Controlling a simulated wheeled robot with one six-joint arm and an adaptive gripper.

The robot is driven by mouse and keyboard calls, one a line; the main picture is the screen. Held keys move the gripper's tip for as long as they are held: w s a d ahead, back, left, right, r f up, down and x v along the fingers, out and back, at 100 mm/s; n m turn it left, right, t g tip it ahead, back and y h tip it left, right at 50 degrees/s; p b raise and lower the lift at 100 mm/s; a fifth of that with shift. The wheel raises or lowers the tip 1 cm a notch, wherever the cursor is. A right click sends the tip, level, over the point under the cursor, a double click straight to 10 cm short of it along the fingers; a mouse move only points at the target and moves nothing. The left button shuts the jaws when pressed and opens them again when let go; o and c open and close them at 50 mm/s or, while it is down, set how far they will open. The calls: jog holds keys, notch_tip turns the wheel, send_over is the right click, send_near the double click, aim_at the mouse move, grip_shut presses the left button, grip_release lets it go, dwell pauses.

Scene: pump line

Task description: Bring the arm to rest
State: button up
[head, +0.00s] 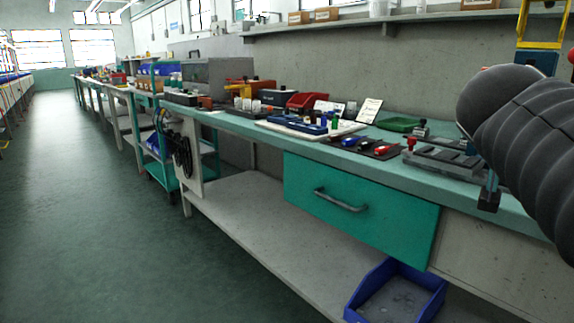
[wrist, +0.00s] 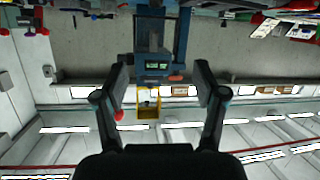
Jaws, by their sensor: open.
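My gripper (wrist: 160,80) shows in the wrist view with its two dark fingers wide apart and nothing held between them. Past the fingers, a blue press-like device (wrist: 152,40) with a small display and a yellow bracket (wrist: 148,110) appears upside down; I cannot tell how far away it is. In the head view my dark, ribbed arm covers the right side, raised over the bench (head: 400,172). The gripper itself cannot be made out there, and part of the bench's right end is hidden behind the arm.
On the bench stand a grey fixture (head: 445,163), a dark mat (head: 365,148) with red and blue parts, a blue rack (head: 300,124) and a red bin (head: 307,101). A wall shelf (head: 350,22) runs above. A blue bin (head: 398,290) sits below. The floor at left is clear.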

jog(key=s+a+f+n+g+y+p, duration=0.2)
jog(key=s+a+f+y, duration=0.3)
jog(key=a+f, duration=0.4)
jog(key=s+a+f+n+g+y+p, duration=0.3)
jog(key=s+a+f, duration=0.4)
jog(key=f, duration=0.8)
jog(key=shift+s+a+f+n+y+p, duration=0.2)
jog(key=shift+s+a+n+y+p, duration=0.15)
jog(key=shift+a+n+y+p, duration=0.65)
